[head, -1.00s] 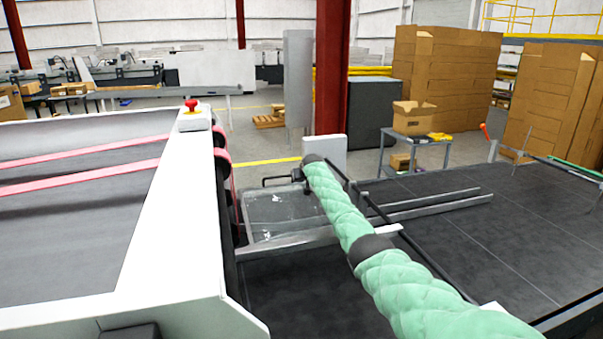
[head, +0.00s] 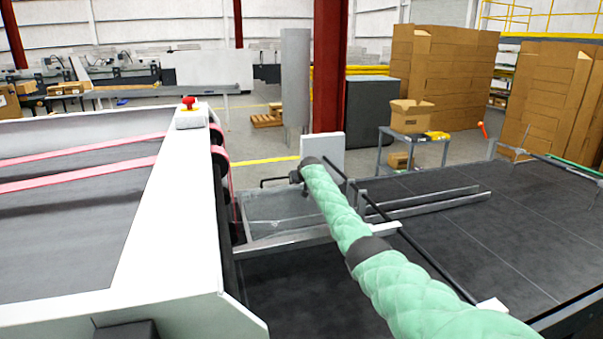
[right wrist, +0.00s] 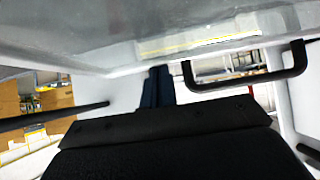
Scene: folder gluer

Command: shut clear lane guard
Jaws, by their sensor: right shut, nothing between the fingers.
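The clear lane guard (head: 283,206) is a see-through panel between the white machine frame and the dark table in the head view. Its black bar handle (head: 277,181) shows at its far edge. In the right wrist view the panel (right wrist: 150,35) spans the top, with the handle (right wrist: 247,80) hanging at right. My right gripper (right wrist: 159,72) shows there as dark blue fingers, shut and empty, at the panel's edge left of the handle. I cannot tell whether they touch the panel. In the head view my green right arm hides the fingertips. My left gripper is out of view.
The white machine frame (head: 165,225) with red belts and a red stop button (head: 188,103) stands at left. Metal rails (head: 430,203) and thin black rods lie over the dark table (head: 500,235) at right. A grey cart (head: 413,145) with boxes stands behind.

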